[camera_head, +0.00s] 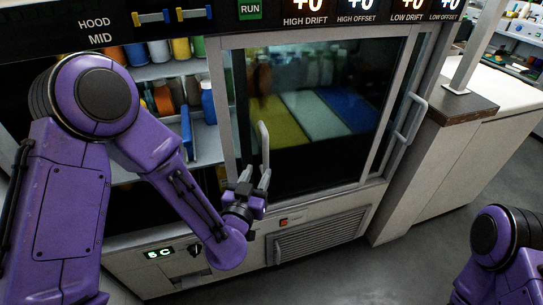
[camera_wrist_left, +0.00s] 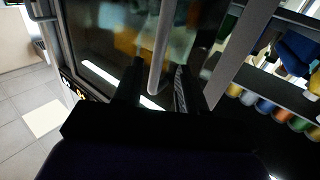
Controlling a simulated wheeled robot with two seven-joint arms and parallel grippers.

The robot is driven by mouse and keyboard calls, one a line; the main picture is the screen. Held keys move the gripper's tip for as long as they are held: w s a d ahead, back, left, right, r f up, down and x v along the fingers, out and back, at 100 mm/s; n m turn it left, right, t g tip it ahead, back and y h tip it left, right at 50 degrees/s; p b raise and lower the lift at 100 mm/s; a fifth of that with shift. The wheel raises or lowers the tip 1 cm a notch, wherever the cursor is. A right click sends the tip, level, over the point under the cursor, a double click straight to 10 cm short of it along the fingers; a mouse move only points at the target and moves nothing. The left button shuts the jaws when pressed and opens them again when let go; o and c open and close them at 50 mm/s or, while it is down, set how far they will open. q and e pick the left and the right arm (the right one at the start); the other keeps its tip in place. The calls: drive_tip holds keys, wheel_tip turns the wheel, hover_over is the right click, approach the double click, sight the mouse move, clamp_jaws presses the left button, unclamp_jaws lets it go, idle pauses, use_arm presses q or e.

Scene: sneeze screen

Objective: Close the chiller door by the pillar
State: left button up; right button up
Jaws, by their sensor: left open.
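The chiller has a glass door (camera_head: 305,110) with a pale frame and an upright bar handle (camera_head: 263,140) near its left edge. To the left of this door the cabinet stands open, with its shelves showing. My left gripper (camera_head: 253,183) is open at the lower part of the handle. In the left wrist view, the handle (camera_wrist_left: 161,45) runs down between the two open fingers (camera_wrist_left: 158,90); contact cannot be told. A second bar handle (camera_head: 411,118) is at the chiller's right side. A slanted metal post (camera_head: 473,50) stands on the counter to the right.
Jars (camera_head: 165,98) and bottles fill the shelves in the opening, behind my left arm. A counter (camera_head: 468,110) adjoins the chiller's right side. Clear grey floor (camera_head: 425,250) lies in front. My right arm shows at the lower right, its gripper out of view.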

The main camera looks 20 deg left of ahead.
sight(265, 160)
use_arm(q)
drive_tip(key=w+p, duration=0.1)
drive_tip(key=w, duration=0.6)
drive_tip(key=shift+w, duration=0.4)
use_arm(e)
drive_tip(key=shift+r, duration=0.85)
